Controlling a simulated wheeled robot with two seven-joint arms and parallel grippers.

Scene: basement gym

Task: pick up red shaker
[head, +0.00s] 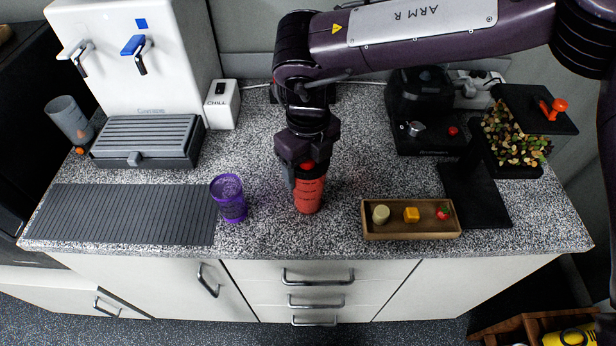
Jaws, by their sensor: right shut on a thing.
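The red shaker (308,193) stands upright on the speckled counter, near its front edge at the middle of the head view. My right gripper (306,168) reaches down over it from above and is shut on its upper part. The gripper and wrist hide most of the shaker's top; a bit of red shows between the fingers. I cannot tell whether the shaker's base touches the counter. My left gripper is not in view.
A purple cup (230,203) stands left of the shaker, by a grey ribbed mat (120,214). A wooden tray (410,233) with small items lies to the right. A white dispenser (135,70) and a black machine (420,110) stand behind. Bare counter lies around the shaker.

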